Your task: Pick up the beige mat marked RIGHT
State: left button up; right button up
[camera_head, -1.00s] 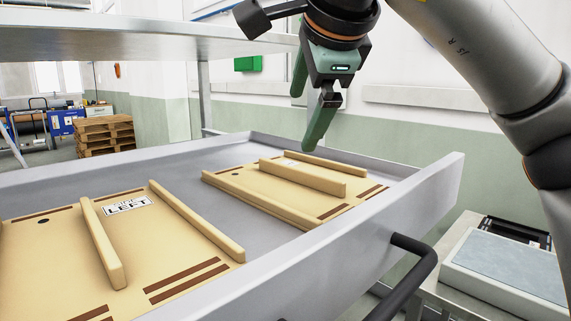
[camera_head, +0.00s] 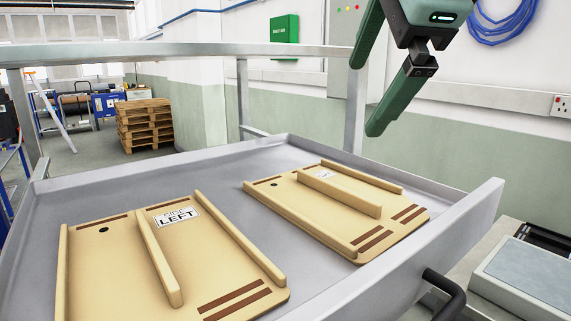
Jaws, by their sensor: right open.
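Two beige mats with raised ribs and brown stripes lie in a grey metal tray (camera_head: 262,162). The mat on the right (camera_head: 308,211) has a small white label (camera_head: 322,174) near its far side, partly hidden by the middle rib; I cannot read it. The other mat (camera_head: 110,262) has a label reading LEFT (camera_head: 177,218). My right gripper (camera_head: 366,101) has green fingers, spread open and empty. It appears above and beyond the right mat, clear of it. My left gripper is not in view.
The tray has raised walls and a black handle (camera_head: 444,293) at its front right. A metal frame post (camera_head: 355,100) and a crossbar (camera_head: 180,52) stand behind the tray. A grey-topped box (camera_head: 525,275) is at the lower right. Wooden pallets (camera_head: 145,125) stand far back.

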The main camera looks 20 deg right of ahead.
aim_at(359, 216)
jog(key=k, duration=1)
